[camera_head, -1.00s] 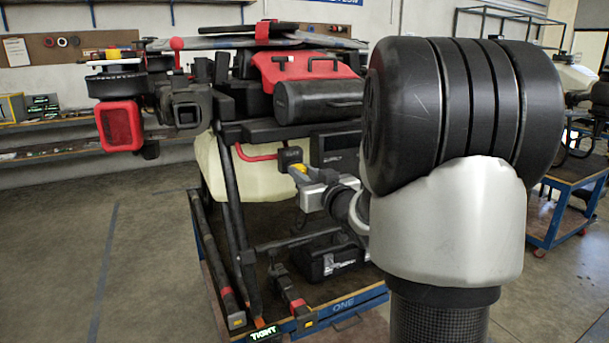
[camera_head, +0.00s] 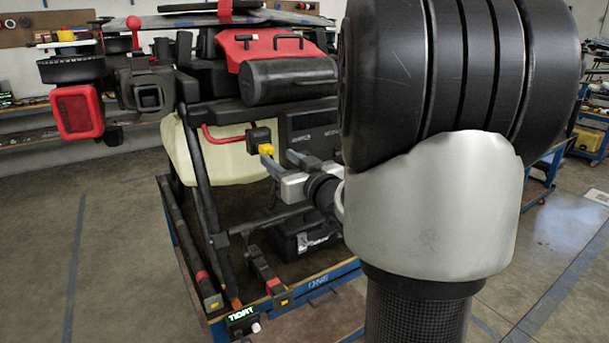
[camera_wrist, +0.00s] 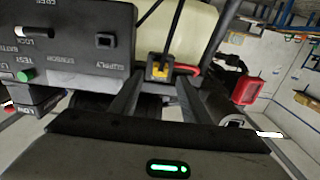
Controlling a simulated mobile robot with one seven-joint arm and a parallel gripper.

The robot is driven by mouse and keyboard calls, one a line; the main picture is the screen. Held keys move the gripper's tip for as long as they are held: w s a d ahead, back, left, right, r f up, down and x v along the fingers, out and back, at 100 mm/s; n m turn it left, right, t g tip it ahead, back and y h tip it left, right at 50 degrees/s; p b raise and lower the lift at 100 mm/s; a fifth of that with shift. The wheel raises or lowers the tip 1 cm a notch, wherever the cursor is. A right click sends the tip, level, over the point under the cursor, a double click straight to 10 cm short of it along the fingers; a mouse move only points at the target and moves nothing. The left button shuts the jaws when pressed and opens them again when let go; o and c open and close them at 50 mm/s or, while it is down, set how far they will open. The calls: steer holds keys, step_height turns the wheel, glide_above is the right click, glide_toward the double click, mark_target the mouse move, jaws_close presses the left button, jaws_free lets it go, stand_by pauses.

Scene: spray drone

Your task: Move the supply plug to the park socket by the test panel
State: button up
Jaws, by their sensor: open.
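The yellow supply plug (camera_head: 266,149) sits at a black socket block (camera_head: 262,134) just left of the dark test panel (camera_head: 306,131). In the wrist view, which is upside down, the plug (camera_wrist: 160,69) shows against the block. How deep it sits is hard to tell. The panel (camera_wrist: 70,45) has an opening marked SUPPLY (camera_wrist: 105,41) that looks empty. My gripper (camera_head: 281,160) is open. In the wrist view its two fingers (camera_wrist: 159,82) stand apart on either side of the plug, with the tips short of it and nothing held.
A pale tank (camera_head: 215,158) lies behind the block. Frame bars (camera_head: 202,175) of the drone stand left of my gripper. A red lamp (camera_head: 77,112) hangs at upper left. The drone rests on a blue-edged cart (camera_head: 320,285). Open floor (camera_head: 110,230) lies to the left.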

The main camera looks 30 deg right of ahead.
steer(key=s+b, duration=0.1)
steer(key=s, duration=1.1)
steer(key=shift+d, duration=0.15)
steer(key=shift+w+r, duration=0.1)
